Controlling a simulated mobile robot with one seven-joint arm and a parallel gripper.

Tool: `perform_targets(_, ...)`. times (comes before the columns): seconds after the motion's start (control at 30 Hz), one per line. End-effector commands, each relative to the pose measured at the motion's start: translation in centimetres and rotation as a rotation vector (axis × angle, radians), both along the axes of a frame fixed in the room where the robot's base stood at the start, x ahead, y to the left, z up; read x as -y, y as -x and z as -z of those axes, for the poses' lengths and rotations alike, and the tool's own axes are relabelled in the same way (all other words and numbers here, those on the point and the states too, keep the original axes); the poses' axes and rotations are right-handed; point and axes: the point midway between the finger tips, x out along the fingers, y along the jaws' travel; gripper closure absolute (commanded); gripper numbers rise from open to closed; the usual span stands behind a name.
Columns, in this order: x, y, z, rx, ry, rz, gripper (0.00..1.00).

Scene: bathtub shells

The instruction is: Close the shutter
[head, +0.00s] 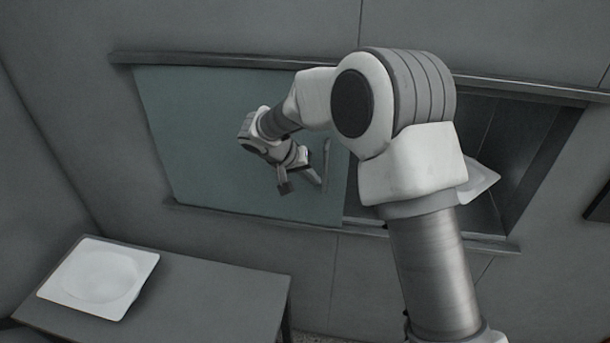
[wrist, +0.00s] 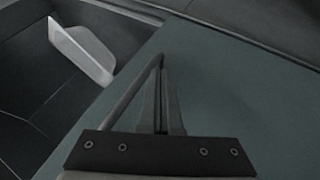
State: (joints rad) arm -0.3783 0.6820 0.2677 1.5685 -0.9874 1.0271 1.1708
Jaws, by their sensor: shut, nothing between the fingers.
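The shutter (head: 200,130) is a flat grey-green panel in a wall frame. It covers the left and middle of the opening (head: 500,140), whose right part is open and dark inside. In the wrist view the shutter (wrist: 240,110) fills the middle and right. A slim upright handle (head: 327,160) stands near the shutter's right edge, and a thin bar that looks like it (wrist: 132,97) shows left of my fingers. My gripper (head: 315,180) is shut and empty, just left of the handle; its fingers show in the wrist view (wrist: 167,75). I cannot tell whether they touch the handle.
A white shell (head: 480,182) is inside the open part, partly behind my arm; it shows in the wrist view (wrist: 82,50). Rails (head: 180,58) run above and below the shutter. A grey table (head: 230,290) at lower left bears a white basin-like shell (head: 100,277).

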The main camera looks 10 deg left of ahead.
Motion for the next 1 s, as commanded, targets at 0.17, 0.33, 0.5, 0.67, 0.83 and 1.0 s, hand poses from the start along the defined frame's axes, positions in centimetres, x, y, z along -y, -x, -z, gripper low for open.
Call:
perform_targets(0.17, 0.0, 0.0, 0.0, 0.0, 0.0, 0.0, 1.0)
perform_targets(0.33, 0.3, 0.0, 0.1, 0.001, 0.001, 0.001, 1.0)
perform_targets(0.5, 2.2, 0.2, 0.3, 0.002, 0.002, 0.002, 1.0)
perform_targets(0.67, 6.0, 0.5, 0.6, 0.002, 0.003, 0.007, 1.0)
perform_targets(0.83, 11.8, 1.1, 0.7, 0.004, 0.002, 0.011, 1.0)
perform_targets(1.0, 17.9, 1.6, 0.6, 0.002, 0.001, 0.012, 1.0)
